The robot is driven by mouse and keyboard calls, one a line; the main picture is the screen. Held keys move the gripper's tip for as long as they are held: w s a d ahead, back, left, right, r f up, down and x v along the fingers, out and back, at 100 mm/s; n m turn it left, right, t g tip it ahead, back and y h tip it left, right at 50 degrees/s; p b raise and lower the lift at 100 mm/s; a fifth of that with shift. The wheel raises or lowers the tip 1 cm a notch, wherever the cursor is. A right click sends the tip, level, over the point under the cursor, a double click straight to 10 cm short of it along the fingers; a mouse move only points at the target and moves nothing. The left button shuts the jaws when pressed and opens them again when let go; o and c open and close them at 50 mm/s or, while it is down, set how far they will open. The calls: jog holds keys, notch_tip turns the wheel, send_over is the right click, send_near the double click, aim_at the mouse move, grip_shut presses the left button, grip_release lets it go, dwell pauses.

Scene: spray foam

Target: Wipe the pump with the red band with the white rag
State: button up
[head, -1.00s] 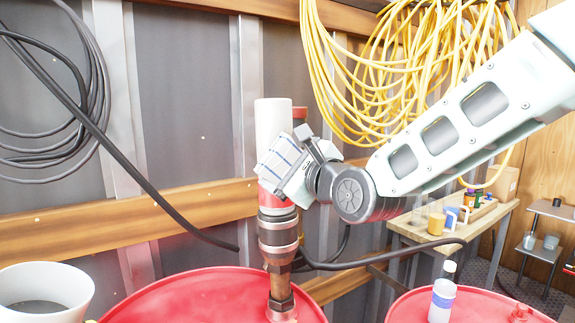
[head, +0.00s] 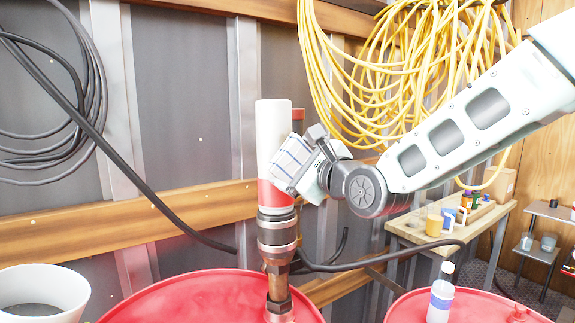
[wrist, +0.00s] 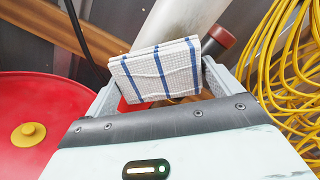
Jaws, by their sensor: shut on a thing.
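The pump (head: 272,128) with the red band (head: 270,197) stands upright on a red drum, with a white upper body and a metal fitting below. The white rag (head: 290,160) with blue stripes is folded into a pad. My gripper (head: 305,172) is shut on the rag and holds it at the right front side of the pump, overlapping the band's upper edge. Contact looks likely, but I cannot be sure. In the wrist view the rag (wrist: 160,72) lies between both fingers, with the white pump body (wrist: 180,22) behind it.
A red part (head: 299,114) shows just behind the pump. The red drum (head: 200,296) is below. A white bucket (head: 40,290) is at left, and a bottle (head: 441,297) is on another drum at right. Yellow cable loops (head: 345,85) hang behind my arm.

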aim_at(298, 142)
jog(key=shift+w+d, duration=0.25)
jog(key=shift+d, duration=0.05)
jog(key=shift+a+r+p, duration=0.1)
jog(key=shift+r+p, duration=0.6)
jog(key=shift+r, duration=0.4)
jog(key=shift+s+a+f+b, duration=0.15)
jog(key=shift+a+b, duration=0.2)
jog(key=shift+a, duration=0.05)
jog(key=shift+s+a+b, duration=0.3)
jog(key=shift+s+a, duration=0.1)
jog(key=shift+a, duration=0.25)
jog(key=shift+s+a+b, duration=0.3)
jog(key=shift+s+a, duration=0.05)
jog(key=shift+a, duration=0.3)
jog(key=shift+w+r+p, duration=0.1)
jog(key=shift+r+p, duration=0.45)
jog(key=shift+r, duration=0.6)
jog(key=shift+w+d, duration=1.2)
jog(key=shift+d, duration=0.3)
jog(key=shift+b+v, duration=0.35)
jog(key=shift+v, duration=2.65)
